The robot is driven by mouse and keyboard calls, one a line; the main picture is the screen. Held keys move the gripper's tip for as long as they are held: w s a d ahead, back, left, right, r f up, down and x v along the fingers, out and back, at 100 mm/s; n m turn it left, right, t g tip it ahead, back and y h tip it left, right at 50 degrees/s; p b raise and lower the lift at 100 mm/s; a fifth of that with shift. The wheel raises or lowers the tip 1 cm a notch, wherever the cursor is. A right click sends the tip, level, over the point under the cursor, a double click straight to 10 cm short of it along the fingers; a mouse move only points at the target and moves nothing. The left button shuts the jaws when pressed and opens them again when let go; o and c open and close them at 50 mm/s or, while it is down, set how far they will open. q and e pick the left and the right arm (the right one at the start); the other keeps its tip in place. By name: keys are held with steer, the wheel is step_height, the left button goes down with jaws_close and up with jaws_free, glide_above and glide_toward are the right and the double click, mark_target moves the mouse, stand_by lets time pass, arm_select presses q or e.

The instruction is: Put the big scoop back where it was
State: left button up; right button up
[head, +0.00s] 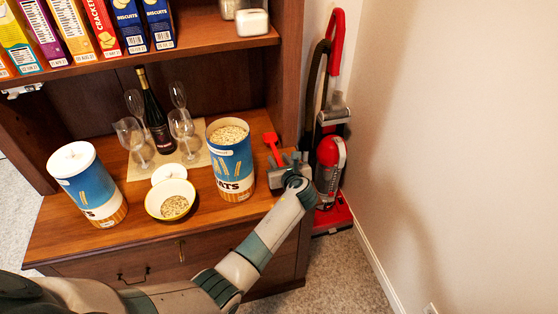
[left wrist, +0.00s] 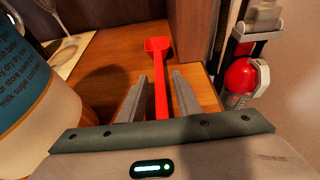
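A red scoop (head: 271,142) is at the right end of the wooden counter, right of the open oats canister (head: 231,165). In the left wrist view the scoop (left wrist: 158,46) has its head pointing away and its handle running toward me between the fingers. My left gripper (head: 283,162) is at the handle. Its fingers (left wrist: 160,88) stand apart, with a gap showing beside the handle. I cannot tell whether the scoop rests fully on the counter. My right gripper is not in view.
A bowl (head: 171,198) with some oats stands left of the open canister, with a white lid (head: 169,173) behind it. A closed canister (head: 89,185) is farther left. Glasses (head: 182,127) and a bottle (head: 155,118) stand behind. A red vacuum (head: 331,155) stands beside the hutch.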

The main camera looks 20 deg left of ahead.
arm_select(q)
steer(key=shift+r, duration=0.2)
steer(key=shift+s+d+r, duration=0.2)
steer(key=shift+s+d, duration=0.25)
steer(key=shift+s, duration=0.1)
steer(key=v, duration=0.9)
steer(key=shift+s, duration=0.15)
steer(key=shift+s+d+r, duration=0.3)
steer(key=shift+s+r, duration=0.05)
steer(key=shift+s, duration=0.1)
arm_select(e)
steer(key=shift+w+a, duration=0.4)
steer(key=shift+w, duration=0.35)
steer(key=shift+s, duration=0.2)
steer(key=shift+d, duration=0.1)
